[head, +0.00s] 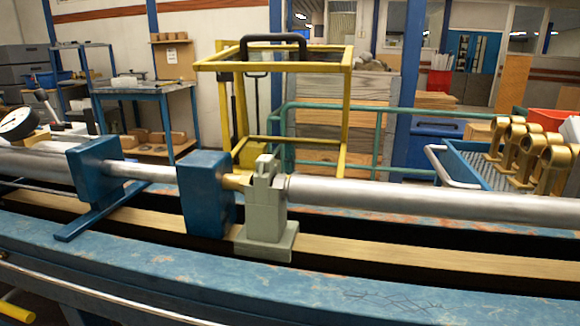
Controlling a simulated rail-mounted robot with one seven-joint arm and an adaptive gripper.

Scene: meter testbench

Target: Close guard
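The guard appears to be a yellow box-shaped frame (346,115) at the upper middle of the head view. A black handle (272,37) arches over its top. The frame looks upright behind the metal pipe (420,200), and its sides look open or clear. Its lower edge is partly hidden by the pipe and blocks, so I cannot tell how it is mounted. In front of it are a blue block (205,195) and a grey-green clamp block (265,215) on the bench. My gripper is not in view.
The blue bench (330,300) runs across the front with a wooden rail strip. Another blue block (95,168) and a round dial gauge (18,123) are at the left. A blue tray (470,160) with brass fittings (510,145) is at the right. A green railing (376,145) stands behind.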

